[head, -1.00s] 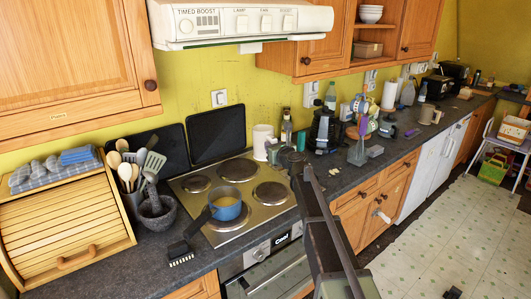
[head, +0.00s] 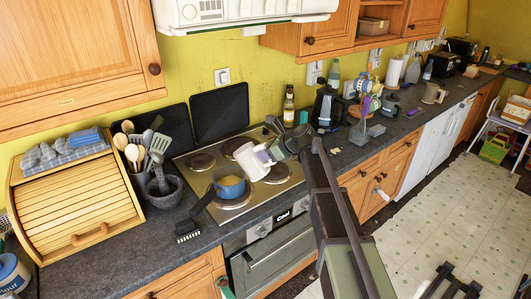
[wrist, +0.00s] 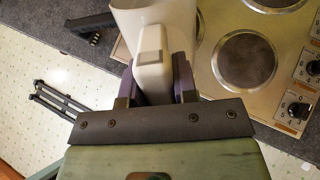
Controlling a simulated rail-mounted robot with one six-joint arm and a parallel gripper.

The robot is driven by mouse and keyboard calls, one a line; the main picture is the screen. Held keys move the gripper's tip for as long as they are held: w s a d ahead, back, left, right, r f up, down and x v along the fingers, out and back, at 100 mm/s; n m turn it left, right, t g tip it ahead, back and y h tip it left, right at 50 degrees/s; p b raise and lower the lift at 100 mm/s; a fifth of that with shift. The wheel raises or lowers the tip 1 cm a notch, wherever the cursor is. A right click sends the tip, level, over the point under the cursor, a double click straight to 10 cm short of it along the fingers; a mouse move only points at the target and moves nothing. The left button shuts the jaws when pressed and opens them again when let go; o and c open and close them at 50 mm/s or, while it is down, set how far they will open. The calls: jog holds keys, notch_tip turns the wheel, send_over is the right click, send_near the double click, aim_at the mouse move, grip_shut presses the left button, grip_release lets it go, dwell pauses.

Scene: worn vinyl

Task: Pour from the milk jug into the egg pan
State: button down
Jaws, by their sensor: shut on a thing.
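The white milk jug (head: 246,158) is in my gripper (head: 264,156), above the hob and close to the right of the egg pan. My gripper's purple fingers (wrist: 155,85) are shut on the jug's handle, and the jug's body (wrist: 154,16) is at the top of the wrist view. The jug looks tilted in the head view. Its contents are hidden and no stream shows. The egg pan (head: 231,189) is a small blue pan with yellow contents, standing on the front left of the hob. Its dark handle (head: 201,204) points to the front left. I cannot make out the pan in the wrist view.
The steel hob (head: 243,208) has several dark plates. A black brush (head: 187,238) lies on the counter at the front left. A mortar (head: 164,188) and utensils (head: 135,150) stand left of the hob. A bottle (head: 289,107) stands at the back right.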

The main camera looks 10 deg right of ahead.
aim_at(264, 143)
jog(key=shift+f+b, duration=0.4)
jog(key=shift+f, duration=0.35)
jog(key=shift+a+r+p, duration=0.1)
jog(key=shift+r+p, duration=0.55)
jog(key=shift+p, duration=0.15)
jog(key=r+h+p, duration=0.1)
jog(key=p, duration=0.1)
jog(key=r+g+h+p, duration=0.1)
jog(key=p, duration=0.1)
jog(key=a+r+p, duration=0.1)
jog(key=p, duration=0.1)
jog(key=shift+w+a+g+h, duration=0.1)
jog(key=shift+w+g+h, duration=0.2)
jog(key=shift+w+h, duration=0.1)
jog(key=shift+f+b, duration=1.55)
jog(key=shift+f, duration=0.1)
jog(key=shift+w+a+r+h+p, duration=0.25)
jog(key=shift+r+h+p, duration=0.2)
jog(key=shift+p, duration=0.4)
jog(key=shift+w+a+g+h+p, duration=0.1)
jog(key=shift+a+g+h+p, duration=0.15)
jog(key=shift+g+h+p, duration=0.15)
jog(key=shift+w+a+h, duration=0.1)
jog(key=shift+a+h, duration=0.15)
jog(key=shift+f+g, duration=0.2)
jog(key=shift+g, duration=0.1)
